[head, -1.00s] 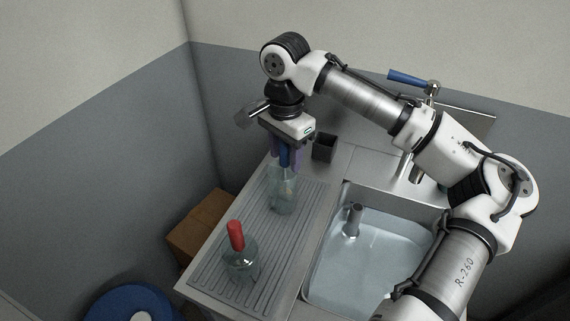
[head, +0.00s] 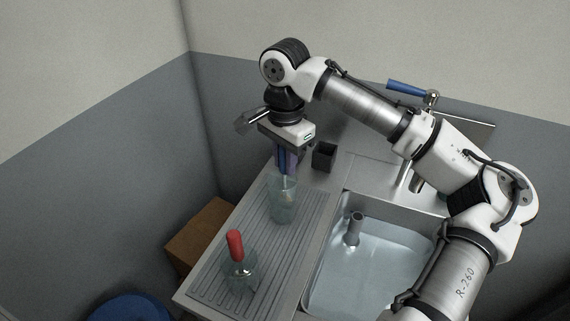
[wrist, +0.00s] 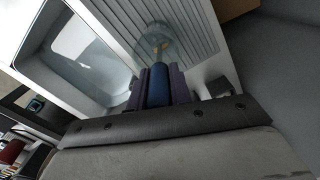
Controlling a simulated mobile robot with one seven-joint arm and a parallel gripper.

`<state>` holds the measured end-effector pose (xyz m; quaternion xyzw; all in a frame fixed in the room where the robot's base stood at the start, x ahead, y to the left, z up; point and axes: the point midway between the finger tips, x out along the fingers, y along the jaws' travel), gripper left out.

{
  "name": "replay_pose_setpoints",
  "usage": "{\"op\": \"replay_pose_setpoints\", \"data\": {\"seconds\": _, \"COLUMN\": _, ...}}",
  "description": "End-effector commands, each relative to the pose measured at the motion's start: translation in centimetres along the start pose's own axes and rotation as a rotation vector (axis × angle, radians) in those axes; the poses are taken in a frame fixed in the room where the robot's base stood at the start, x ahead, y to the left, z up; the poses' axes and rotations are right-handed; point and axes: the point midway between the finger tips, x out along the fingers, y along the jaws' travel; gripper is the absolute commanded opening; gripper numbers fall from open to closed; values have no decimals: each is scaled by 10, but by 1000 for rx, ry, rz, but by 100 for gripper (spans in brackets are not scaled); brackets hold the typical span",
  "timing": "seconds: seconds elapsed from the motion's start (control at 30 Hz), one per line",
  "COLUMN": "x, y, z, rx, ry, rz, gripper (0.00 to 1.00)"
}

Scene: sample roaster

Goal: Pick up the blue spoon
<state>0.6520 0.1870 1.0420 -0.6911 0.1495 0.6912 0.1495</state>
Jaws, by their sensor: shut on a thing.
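The blue spoon (head: 283,167) hangs upright from my gripper (head: 288,164), whose purple fingers are shut on its handle. In the wrist view the blue handle (wrist: 158,86) lies between the two fingers (wrist: 158,92). A clear glass (head: 283,209) stands on the ribbed drainboard straight below my gripper. The spoon's lower end reaches to about the glass's mouth; how deep it goes is hard to tell. The glass also shows in the wrist view (wrist: 155,36), beyond the fingertips.
A second clear vessel (head: 240,272) with a red-handled item (head: 235,243) in it stands at the drainboard's (head: 205,281) front. A small dark square cup (head: 324,157) stands just right of my gripper. The sink (head: 385,260) with its tap is on the right.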

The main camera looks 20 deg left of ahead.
Motion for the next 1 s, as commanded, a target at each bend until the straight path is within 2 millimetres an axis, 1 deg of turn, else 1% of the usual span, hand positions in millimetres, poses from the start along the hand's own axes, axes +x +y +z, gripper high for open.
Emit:
{"op": "replay_pose_setpoints", "data": {"seconds": 0.17, "x": -22, "y": 0, "z": 0, "rx": 0, "ry": 1, "rz": -2, "gripper": 0}}
{"op": "replay_pose_setpoints", "data": {"seconds": 0.27, "x": -41, "y": -1, "z": 0, "rx": 0, "ry": 2, "rz": -2, "gripper": 0}}
{"op": "replay_pose_setpoints", "data": {"seconds": 0.5, "x": -91, "y": 0, "z": -1, "rx": 2, "ry": 4, "rz": 0, "gripper": 0}}
{"op": "replay_pose_setpoints", "data": {"seconds": 0.8, "x": -149, "y": 0, "z": 0, "rx": 3, "ry": 5, "rz": 0, "gripper": 0}}
{"op": "replay_pose_setpoints", "data": {"seconds": 0.9, "x": -166, "y": 0, "z": 0, "rx": 3, "ry": 4, "rz": -1, "gripper": 0}}
{"op": "replay_pose_setpoints", "data": {"seconds": 1.0, "x": -179, "y": 0, "z": 0, "rx": 2, "ry": 2, "rz": 1, "gripper": 0}}
